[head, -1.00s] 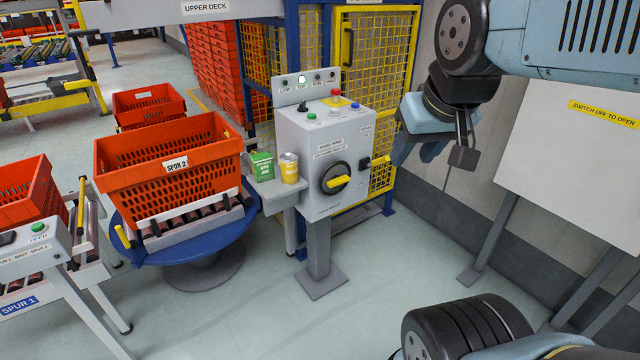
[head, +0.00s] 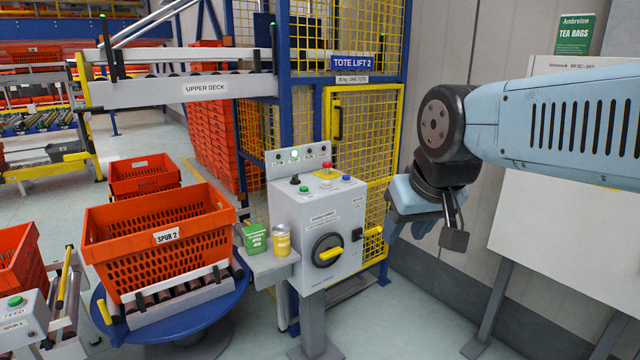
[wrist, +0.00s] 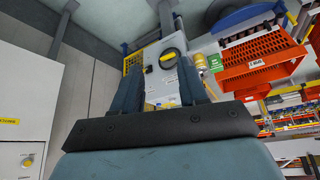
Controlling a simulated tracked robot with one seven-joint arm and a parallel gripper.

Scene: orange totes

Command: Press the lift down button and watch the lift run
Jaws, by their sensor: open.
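The grey control box (head: 320,225) stands on a post in the middle of the head view. Its sloped top carries a black button (head: 295,180), a green button (head: 304,189), a red button on a yellow base (head: 326,169) and a blue button (head: 346,178). The button labels are too small to read. A lamp (head: 294,155) glows on the panel behind. The caged lift (head: 352,62), signed TOTE LIFT 2, stands behind it. My gripper (head: 440,235) is open and empty, right of the box and apart from it. In the wrist view the box (wrist: 160,70) shows beyond the fingers.
An orange SPUR 2 tote (head: 155,260) sits on a blue turntable (head: 190,325) at left. A green carton (head: 254,238) and a yellow can (head: 281,240) stand on the box's side shelf. A white cabinet (head: 540,220) stands at right. Floor between box and cabinet is clear.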

